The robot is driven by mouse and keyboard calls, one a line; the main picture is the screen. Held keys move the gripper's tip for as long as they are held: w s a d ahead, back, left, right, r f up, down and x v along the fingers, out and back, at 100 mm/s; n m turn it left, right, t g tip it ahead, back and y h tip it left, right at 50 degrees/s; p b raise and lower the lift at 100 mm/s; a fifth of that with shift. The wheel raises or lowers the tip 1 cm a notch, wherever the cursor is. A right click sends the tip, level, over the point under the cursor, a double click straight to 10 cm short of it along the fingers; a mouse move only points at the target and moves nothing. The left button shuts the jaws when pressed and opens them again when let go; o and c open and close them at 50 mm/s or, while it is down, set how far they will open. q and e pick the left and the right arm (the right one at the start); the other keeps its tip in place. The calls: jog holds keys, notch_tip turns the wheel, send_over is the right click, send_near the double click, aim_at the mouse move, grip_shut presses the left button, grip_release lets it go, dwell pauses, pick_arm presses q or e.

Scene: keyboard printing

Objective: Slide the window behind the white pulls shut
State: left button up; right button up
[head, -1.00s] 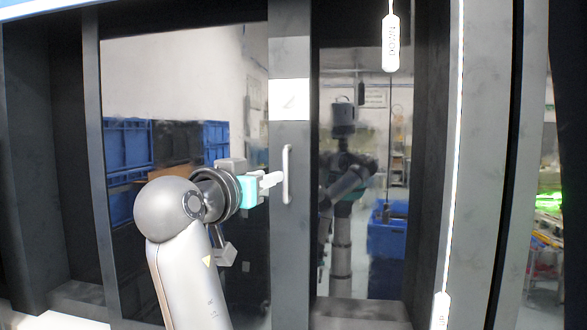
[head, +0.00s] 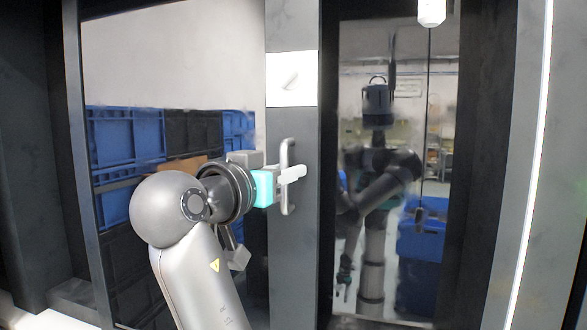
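The window is a dark sliding pane with a wide dark grey frame post (head: 293,255). A light vertical bar handle (head: 289,200) stands on this post, below a white label. One white pull (head: 432,12) hangs at the top right, cut off by the picture's edge, in front of the reflective glass (head: 400,110).
The glass to the right reflects a robot and a blue crate. Blue crates (head: 130,140) show through the pane on the left. A dark upright with a bright light strip (head: 537,150) stands at the right.

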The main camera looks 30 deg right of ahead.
dwell(0.3)
grip_shut()
jog(key=shift+r, duration=0.1)
dwell(1.2)
